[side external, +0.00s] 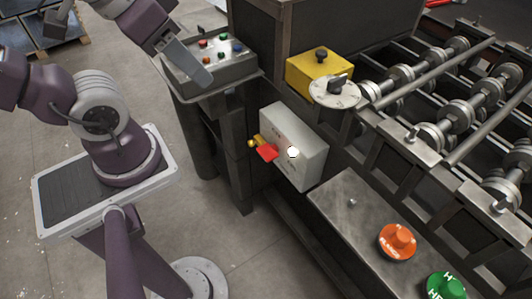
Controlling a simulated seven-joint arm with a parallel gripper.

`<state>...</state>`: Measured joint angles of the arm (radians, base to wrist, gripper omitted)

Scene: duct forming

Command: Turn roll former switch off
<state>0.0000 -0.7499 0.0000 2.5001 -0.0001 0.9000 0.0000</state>
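A grey switch box (303,147) is fixed to the side of the roll former. A red lever (266,153) with a yellow base sticks out from its left side, and a small white round spot shows on its front. I cannot read any on or off marking there. My gripper (196,73) is at the upper left, over the front edge of a button panel (231,69). It is up and left of the red lever and apart from it. It is seen as one grey slab, so its fingers cannot be told apart.
A yellow box (318,66) with a dial (334,92) and black knob is right of the panel. Rollers (460,112) fill the right side. An orange button (397,241) and a green button (446,287) top a metal housing (345,215). Floor (262,262) is open below the box.

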